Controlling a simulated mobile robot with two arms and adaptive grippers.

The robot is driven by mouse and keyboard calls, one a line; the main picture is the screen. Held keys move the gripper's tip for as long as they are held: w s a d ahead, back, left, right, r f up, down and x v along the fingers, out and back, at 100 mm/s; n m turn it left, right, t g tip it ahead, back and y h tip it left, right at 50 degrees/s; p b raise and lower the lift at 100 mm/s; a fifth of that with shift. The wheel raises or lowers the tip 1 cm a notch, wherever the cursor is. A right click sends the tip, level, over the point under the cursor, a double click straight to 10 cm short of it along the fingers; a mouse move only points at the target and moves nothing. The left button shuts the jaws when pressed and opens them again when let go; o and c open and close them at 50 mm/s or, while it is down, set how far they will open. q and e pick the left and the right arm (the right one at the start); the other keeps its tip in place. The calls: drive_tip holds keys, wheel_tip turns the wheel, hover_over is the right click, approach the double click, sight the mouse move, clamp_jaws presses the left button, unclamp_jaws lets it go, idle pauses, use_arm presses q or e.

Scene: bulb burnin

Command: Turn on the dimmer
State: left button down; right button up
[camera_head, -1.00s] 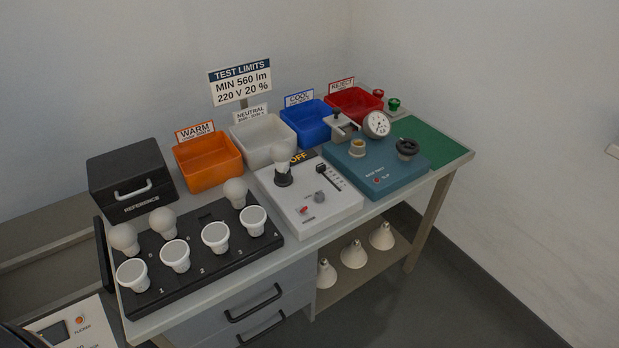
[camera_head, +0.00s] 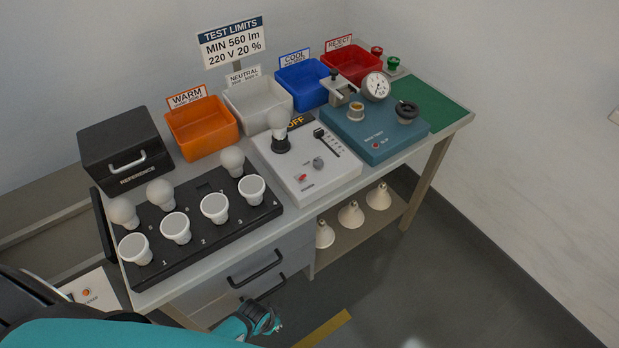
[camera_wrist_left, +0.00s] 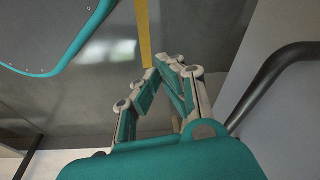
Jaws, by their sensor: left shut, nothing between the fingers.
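The white dimmer unit (camera_head: 335,178) stands mid-bench, with a bulb (camera_head: 278,122) upright in its socket. Its top carries a slider (camera_head: 319,133), a grey knob (camera_head: 318,163) and a red switch (camera_head: 301,178). A dark display (camera_head: 297,122) at its back reads OFF. My left gripper (camera_head: 275,325) is low in front of the drawers, below the bench top and well apart from the unit. In the left wrist view its fingers (camera_wrist_left: 171,64) are closed together and empty. My right gripper does not show.
A black bulb tray (camera_head: 200,240) with several bulbs lies left of the unit. A blue-green tester (camera_head: 385,135) stands to its right. Bins line the back, including an orange one (camera_head: 202,136). A drawer handle (camera_head: 255,268) juts out near my gripper. Floor in front is open.

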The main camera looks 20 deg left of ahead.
use_arm(q)
drive_tip(key=w+d+r+m+h+p, duration=0.1)
drive_tip(key=w+d+r+m, duration=0.4)
drive_tip(key=w+r, duration=0.9)
drive_tip(key=w+d+r+m+h+p, duration=0.15)
drive_tip(key=d+r, duration=0.25)
drive_tip(key=r, duration=0.5)
drive_tip(key=w+d+r+m+p, duration=0.1)
drive_tip(key=w+d+r+m, duration=0.2)
drive_tip(key=r, duration=0.6)
wheel_tip(320, 180, up, 9)
drive_tip(key=m+y, duration=0.2)
drive_tip(key=m, duration=0.5)
drive_tip(key=m+g+y+p, duration=0.1)
drive_tip(key=m+y, duration=0.2)
drive_tip(key=m, duration=0.2)
approach(307, 191)
drive_tip(key=s+d+r, duration=0.1)
drive_tip(key=s+d, duration=0.2)
drive_tip(key=d, duration=0.1)
drive_tip(key=shift+w+a+r+n, duration=0.2)
drive_tip(key=shift+a+n, duration=0.05)
